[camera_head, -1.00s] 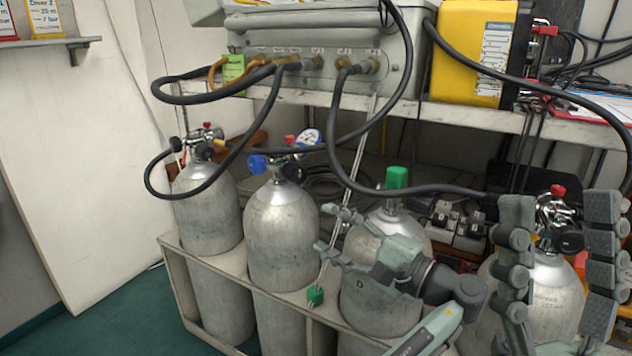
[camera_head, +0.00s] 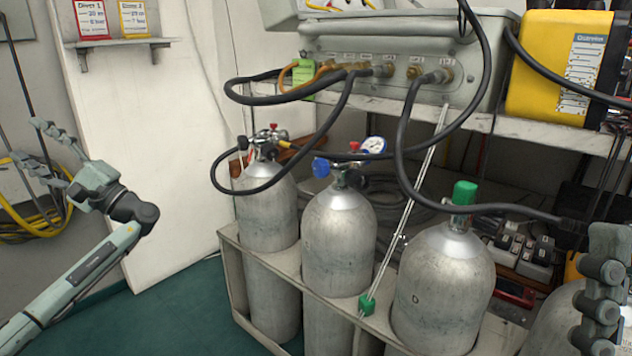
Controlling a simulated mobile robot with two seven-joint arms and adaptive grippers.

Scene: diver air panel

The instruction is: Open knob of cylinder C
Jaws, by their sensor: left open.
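Several grey cylinders stand in a rack. The leftmost cylinder (camera_head: 268,205) has a black knob (camera_head: 243,142) and a hose on its valve. The second cylinder (camera_head: 338,240) has a blue knob (camera_head: 321,167) and a gauge (camera_head: 374,147). The third cylinder (camera_head: 445,290) bears a "D" and a green cap (camera_head: 464,193). I cannot read a "C" on any of them. My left gripper (camera_head: 28,146) is open and empty at the far left, apart from the cylinders. One finger of my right gripper (camera_head: 604,290) shows at the right edge, in front of a partly hidden cylinder (camera_head: 553,325).
Black hoses (camera_head: 402,165) loop from the grey panel (camera_head: 400,65) down over the cylinders. A yellow case (camera_head: 545,65) stands on the shelf (camera_head: 480,120). The rack's frame (camera_head: 235,265) surrounds the cylinders. Floor (camera_head: 190,310) left of the rack is clear.

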